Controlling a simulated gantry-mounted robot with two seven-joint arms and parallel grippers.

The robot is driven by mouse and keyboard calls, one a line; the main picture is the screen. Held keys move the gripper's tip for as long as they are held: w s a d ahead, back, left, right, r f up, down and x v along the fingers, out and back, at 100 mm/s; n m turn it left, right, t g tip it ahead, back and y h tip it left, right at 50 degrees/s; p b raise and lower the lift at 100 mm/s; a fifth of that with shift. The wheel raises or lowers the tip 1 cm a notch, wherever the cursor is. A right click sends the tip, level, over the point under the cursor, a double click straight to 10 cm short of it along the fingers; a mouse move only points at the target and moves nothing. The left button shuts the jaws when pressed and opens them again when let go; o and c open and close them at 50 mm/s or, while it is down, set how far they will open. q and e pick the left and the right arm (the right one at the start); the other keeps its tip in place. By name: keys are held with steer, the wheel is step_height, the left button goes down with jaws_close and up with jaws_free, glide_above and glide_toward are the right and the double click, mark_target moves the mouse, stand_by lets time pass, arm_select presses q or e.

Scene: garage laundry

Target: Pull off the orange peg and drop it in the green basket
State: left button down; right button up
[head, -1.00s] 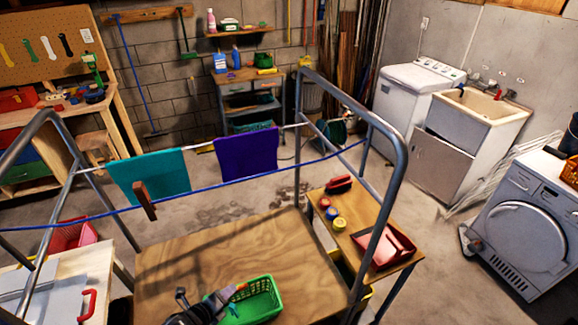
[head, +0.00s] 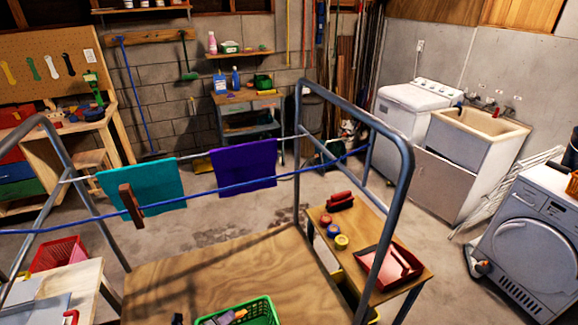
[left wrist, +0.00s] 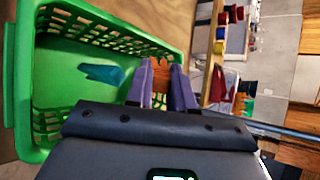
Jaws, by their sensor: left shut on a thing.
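The green basket (head: 262,305) stands on the wooden tabletop at the bottom of the head view, cut off by the frame edge. My left gripper (head: 232,318) shows there only in part, at the basket. In the left wrist view my left gripper (left wrist: 166,88) is shut on the orange peg (left wrist: 180,84), which sits between its fingers near the rim of the basket (left wrist: 45,80). A blue peg-like thing (left wrist: 103,75) lies inside the basket. Whether the orange peg is over the inside or the rim is unclear. My right gripper is not in view.
A blue line (head: 80,225) runs across the metal frame and bears a brown peg (head: 131,205). A teal cloth (head: 158,182) and a purple cloth (head: 243,165) hang behind it. A side table holds a red tray (head: 395,266).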

arm_select(q)
steer(key=c, duration=0.9)
jaws_free()
steer(key=shift+s+a+r, duration=0.25)
steer(key=shift+s+r, duration=0.1)
steer(key=shift+s, duration=0.05)
steer(key=v, duration=0.9)
steer(key=shift+s+p, duration=0.3)
steer(key=shift+p, duration=0.15)
steer(key=shift+a+r, duration=0.1)
steer(key=shift+a, duration=0.05)
